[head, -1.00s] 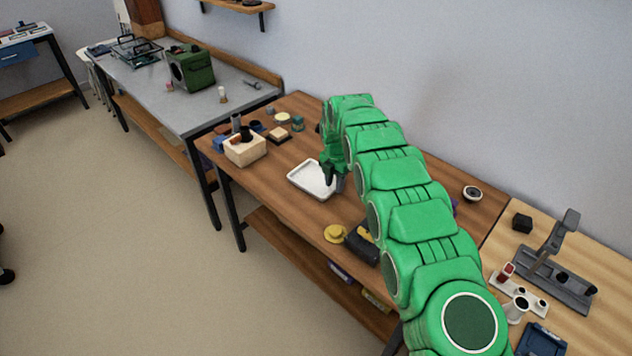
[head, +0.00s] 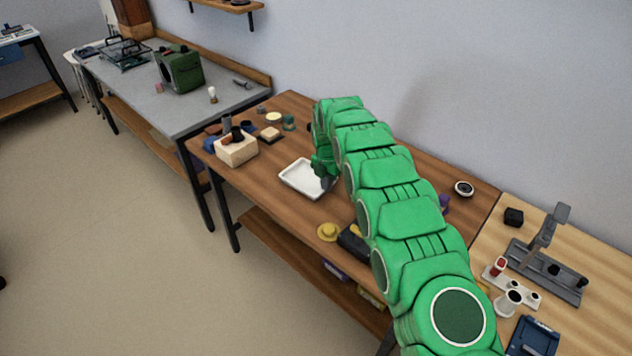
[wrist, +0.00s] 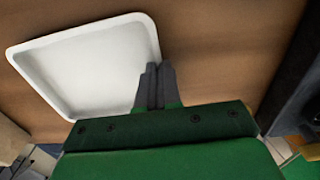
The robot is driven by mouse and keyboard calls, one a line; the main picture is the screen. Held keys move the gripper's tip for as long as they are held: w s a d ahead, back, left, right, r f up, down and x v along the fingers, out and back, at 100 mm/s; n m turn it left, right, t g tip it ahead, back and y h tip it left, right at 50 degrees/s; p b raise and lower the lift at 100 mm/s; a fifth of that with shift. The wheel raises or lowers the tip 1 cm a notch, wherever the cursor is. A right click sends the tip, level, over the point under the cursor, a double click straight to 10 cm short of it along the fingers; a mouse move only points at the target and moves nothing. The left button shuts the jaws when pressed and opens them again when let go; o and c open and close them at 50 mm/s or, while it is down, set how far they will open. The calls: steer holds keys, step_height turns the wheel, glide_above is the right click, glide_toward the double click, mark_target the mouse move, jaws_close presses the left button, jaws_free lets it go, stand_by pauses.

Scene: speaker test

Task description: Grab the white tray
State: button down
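The white tray (head: 300,179) is shallow and rectangular, lying on the brown wooden table. In the wrist view the tray (wrist: 90,65) fills the upper left, with its raised rim showing. My gripper (head: 328,184) is down at the tray's right end. In the wrist view my gripper's grey fingers (wrist: 158,68) are close together at the tray's right rim, the left one over the tray and the right one outside it. They appear shut on the rim; the grip itself is partly hidden by the fingers.
A wooden block holder (head: 236,150) and small items stand left of the tray. A yellow hat-shaped thing (head: 328,232) and a dark box (head: 355,242) lie nearer the front edge. A round black-and-white thing (head: 464,188) sits at right. Table between tray and front edge is clear.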

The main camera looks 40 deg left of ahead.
steer(key=shift+r, duration=0.1)
steer(key=shift+r, duration=1.5)
steer(key=shift+s+d+r, duration=0.15)
steer(key=shift+d+r, duration=0.05)
steer(key=shift+r, duration=0.15)
steer(key=shift+s+d+r, duration=0.3)
steer(key=shift+r, duration=0.05)
steer(key=s+d+r, duration=0.8)
steer(key=d, duration=0.1)
steer(key=shift+d+r, duration=0.2)
steer(key=shift+d, duration=0.1)
